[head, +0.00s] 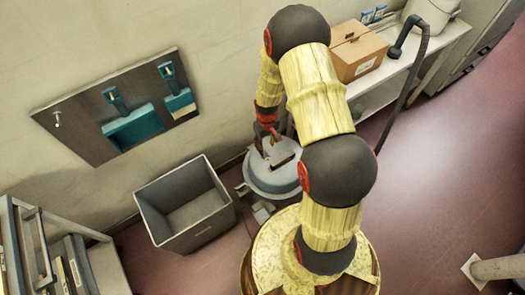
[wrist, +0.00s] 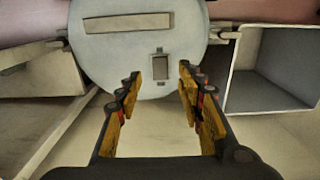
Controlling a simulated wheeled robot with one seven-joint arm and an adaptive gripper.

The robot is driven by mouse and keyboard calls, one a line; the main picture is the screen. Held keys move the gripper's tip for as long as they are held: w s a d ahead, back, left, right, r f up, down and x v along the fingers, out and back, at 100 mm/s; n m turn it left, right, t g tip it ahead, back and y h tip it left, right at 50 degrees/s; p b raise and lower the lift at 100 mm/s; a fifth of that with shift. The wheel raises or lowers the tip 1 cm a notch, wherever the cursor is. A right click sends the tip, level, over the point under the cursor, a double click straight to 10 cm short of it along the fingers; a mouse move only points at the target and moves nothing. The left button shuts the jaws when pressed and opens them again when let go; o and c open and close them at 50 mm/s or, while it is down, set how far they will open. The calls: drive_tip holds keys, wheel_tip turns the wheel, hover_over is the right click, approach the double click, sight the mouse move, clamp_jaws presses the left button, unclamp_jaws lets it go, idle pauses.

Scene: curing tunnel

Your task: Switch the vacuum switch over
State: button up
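The vacuum (head: 268,178) is a grey drum with a round lid, standing on the floor near the wall. The lid (wrist: 130,50) fills the top middle of the wrist view, with a long pale bar-shaped handle (wrist: 127,23) across it. The vacuum switch (wrist: 160,66) is a small dark rectangle in a lighter frame near the lid's edge. My gripper (wrist: 159,74) is open and empty, its two fingertips on either side of the switch in the picture. Whether they touch the lid is unclear. In the head view my gripper (head: 266,138) is over the lid, and the switch cannot be made out.
An open grey bin (head: 160,215) stands left of the vacuum and shows in the wrist view (wrist: 228,70). A wall board (head: 80,135) holds teal items. A shelf (head: 395,65) at right carries a cardboard box (head: 355,55). A dark hose (head: 420,60) hangs there. Red floor lies open at right.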

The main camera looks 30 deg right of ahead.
sight(266, 156)
wheel_tip(266, 156, down, 7)
drive_tip(key=shift+f+b, duration=0.2)
drive_tip(key=shift+b, duration=0.9)
drive_tip(key=shift+c, duration=0.2)
clamp_jaws()
